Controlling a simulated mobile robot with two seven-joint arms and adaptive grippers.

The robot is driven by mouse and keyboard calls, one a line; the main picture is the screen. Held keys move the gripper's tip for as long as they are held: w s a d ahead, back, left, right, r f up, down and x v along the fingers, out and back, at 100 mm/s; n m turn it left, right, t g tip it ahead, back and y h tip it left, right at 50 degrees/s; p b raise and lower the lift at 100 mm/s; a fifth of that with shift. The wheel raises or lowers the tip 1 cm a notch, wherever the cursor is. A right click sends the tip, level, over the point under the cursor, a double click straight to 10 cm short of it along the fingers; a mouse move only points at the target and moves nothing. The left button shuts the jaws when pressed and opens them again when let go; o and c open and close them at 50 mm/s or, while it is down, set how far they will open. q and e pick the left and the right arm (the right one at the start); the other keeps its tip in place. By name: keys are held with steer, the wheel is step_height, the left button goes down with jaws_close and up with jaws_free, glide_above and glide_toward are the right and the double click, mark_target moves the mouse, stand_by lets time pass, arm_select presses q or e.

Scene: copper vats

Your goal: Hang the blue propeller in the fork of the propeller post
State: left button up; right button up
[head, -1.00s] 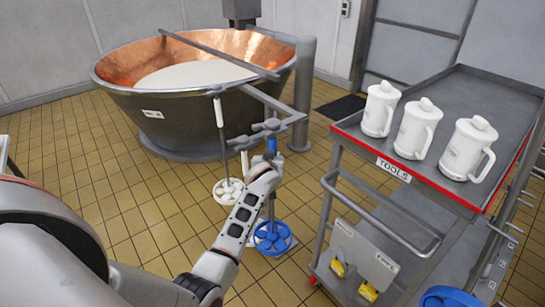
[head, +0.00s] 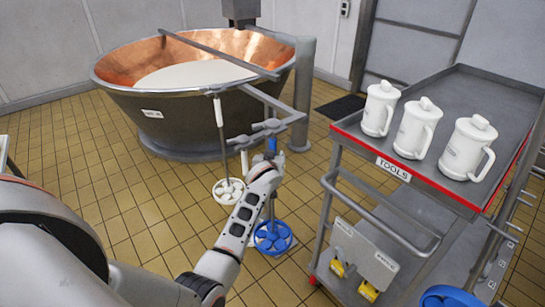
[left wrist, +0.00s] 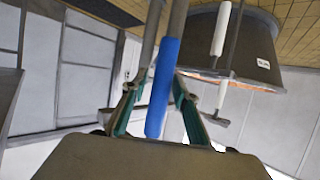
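The blue propeller (head: 271,238) is a thin upright rod with a blue handle on top and a blue bladed ring low near the floor. The propeller post (head: 301,95) is a grey column whose side arm carries forks (head: 268,125). The blue handle (head: 272,145) is just below and in front of the right fork; I cannot tell whether the propeller rests in it. My left gripper (left wrist: 157,85) surrounds the blue handle (left wrist: 162,88), its green-lined fingers apart with a gap visible beside the handle. My wrist partly hides the rod in the head view. My right gripper is not in view.
A white propeller (head: 229,191) hangs to the left on the post's arm. Behind it stands the copper vat (head: 135,115). At right is a tool cart (head: 345,130) with three white lidded jugs (head: 420,128). Open tiled floor lies between vat and cart.

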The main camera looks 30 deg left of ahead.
arm_select(q)
steer(key=shift+f, duration=0.1)
steer(key=shift+s+f, duration=0.1)
steer(key=shift+f, duration=0.05)
steer(key=shift+v, duration=3.75)
steer(key=s+d+f+m+h, duration=0.2)
steer(key=s+d+f, duration=0.3)
steer(key=s, duration=0.6)
steer(key=s+d+f+m+g+h, duration=0.1)
steer(key=s+d+f+m+h, duration=0.2)
steer(key=s+d+f, duration=0.3)
steer(key=s+d+f+m+h, duration=0.2)
steer(key=s+d+f, duration=0.4)
steer(key=s, duration=1)
step_height(320, 180, down, 3)
steer(key=shift+s+r+m+g+h, duration=0.3)
steer(key=shift+s+m+h, duration=0.1)
steer(key=shift+m, duration=0.5)
steer(key=shift+f, duration=0.1)
